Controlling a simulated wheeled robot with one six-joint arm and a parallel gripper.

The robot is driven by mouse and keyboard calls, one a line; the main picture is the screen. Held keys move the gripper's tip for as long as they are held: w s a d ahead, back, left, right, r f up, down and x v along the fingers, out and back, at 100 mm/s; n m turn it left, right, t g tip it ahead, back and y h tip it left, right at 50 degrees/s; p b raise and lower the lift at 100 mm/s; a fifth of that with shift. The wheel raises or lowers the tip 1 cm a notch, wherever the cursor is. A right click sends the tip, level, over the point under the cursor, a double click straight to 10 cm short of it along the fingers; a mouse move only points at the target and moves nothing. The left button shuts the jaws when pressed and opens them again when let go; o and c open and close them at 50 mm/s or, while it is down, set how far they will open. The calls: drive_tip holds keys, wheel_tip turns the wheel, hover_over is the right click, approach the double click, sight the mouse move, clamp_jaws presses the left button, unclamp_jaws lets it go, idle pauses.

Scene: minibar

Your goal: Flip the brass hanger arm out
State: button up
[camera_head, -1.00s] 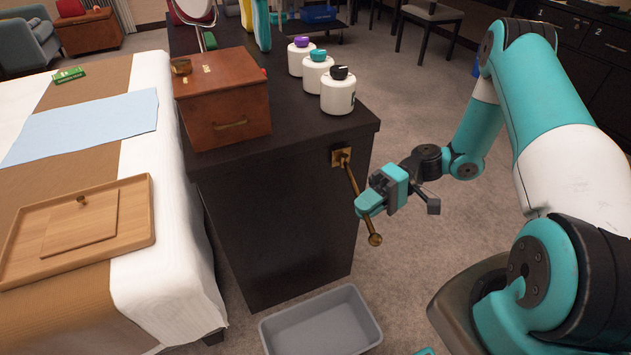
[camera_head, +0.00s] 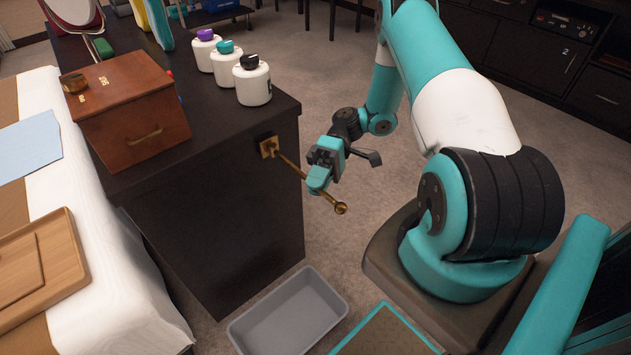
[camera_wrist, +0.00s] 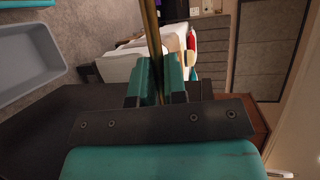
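The brass hanger arm (camera_head: 296,170) is a thin rod with a round knob at its free end. Its square brass plate (camera_head: 268,146) is fixed high on the side of the dark cabinet. The rod slants out from the plate, away from the cabinet side and downward in the head view. My gripper (camera_head: 317,183) is at the rod, between the plate and the knob, nearer the knob. In the wrist view, the brass hanger arm (camera_wrist: 152,28) runs between the two teal fingers of my gripper (camera_wrist: 160,80), which look closed on it. The contact itself is partly hidden.
A grey bin (camera_head: 290,318) stands on the floor below the gripper. The dark cabinet (camera_head: 235,220) carries a wooden box (camera_head: 130,115) and several white bottles. A bed with a wooden tray (camera_head: 75,265) is at left.

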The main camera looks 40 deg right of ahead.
drive_tip(key=o, duration=0.4)
drive_tip(key=shift+d, duration=0.2)
drive_tip(key=shift+a, duration=0.1)
drive_tip(key=shift+r, duration=0.45)
drive_tip(key=o, duration=0.8)
wheel_tip(320, 180, up, 8)
drive_tip(key=shift+w+f+p, duration=0.15)
drive_tip(key=shift+p, duration=0.85)
drive_tip(key=shift+s+r+p, duration=0.25)
drive_tip(key=shift+r+p, duration=0.05)
drive_tip(key=shift+r, duration=0.95)
drive_tip(key=c, duration=0.8)
wheel_tip(320, 180, up, 9)
drive_tip(key=p, duration=0.6)
drive_tip(key=shift+w+p, duration=0.1)
drive_tip(key=shift+p, duration=0.25)
drive_tip(key=shift+f, duration=0.1)
